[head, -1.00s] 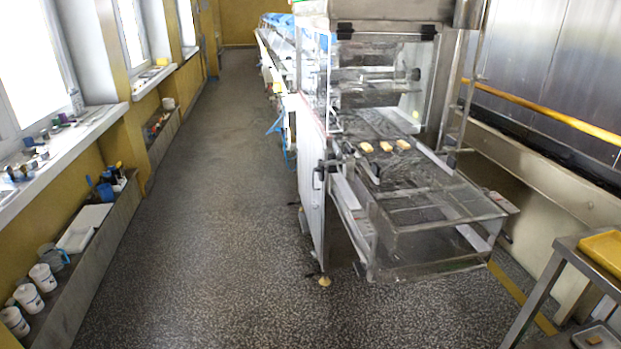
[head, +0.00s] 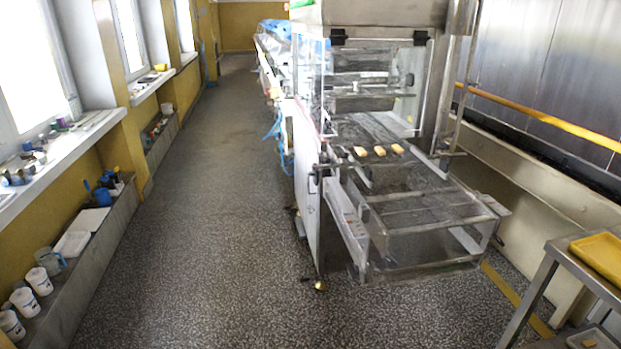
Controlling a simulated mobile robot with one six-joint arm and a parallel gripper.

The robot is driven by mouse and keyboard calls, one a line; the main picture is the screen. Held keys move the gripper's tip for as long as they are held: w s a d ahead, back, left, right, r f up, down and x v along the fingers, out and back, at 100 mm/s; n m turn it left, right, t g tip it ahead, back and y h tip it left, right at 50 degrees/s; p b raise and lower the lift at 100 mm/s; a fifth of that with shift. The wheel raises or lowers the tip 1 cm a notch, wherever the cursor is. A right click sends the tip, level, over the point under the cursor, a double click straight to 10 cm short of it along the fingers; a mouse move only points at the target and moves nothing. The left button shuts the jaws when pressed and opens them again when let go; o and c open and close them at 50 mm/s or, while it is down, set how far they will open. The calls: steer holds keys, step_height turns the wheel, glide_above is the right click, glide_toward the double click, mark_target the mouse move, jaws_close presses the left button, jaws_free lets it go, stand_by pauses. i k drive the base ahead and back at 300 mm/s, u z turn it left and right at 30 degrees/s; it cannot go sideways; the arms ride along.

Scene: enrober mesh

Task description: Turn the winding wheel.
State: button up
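The enrober machine (head: 305,165) stands right of centre, with clear side panels and an open steel mesh frame (head: 420,208) toward me. I cannot make out a wheel for certain. My gripper is not in view.
The speckled floor is clear along the aisle left of the machine. A ledge with white cups (head: 38,281) and trays runs under the windows at left. A steel table with a yellow tray (head: 600,254) stands at near right. A yellow rail (head: 540,117) runs along the right wall.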

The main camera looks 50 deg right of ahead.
mark_target(316, 173)
steer(key=z, duration=0.05)
steer(key=i, duration=0.9)
steer(key=u, duration=0.05)
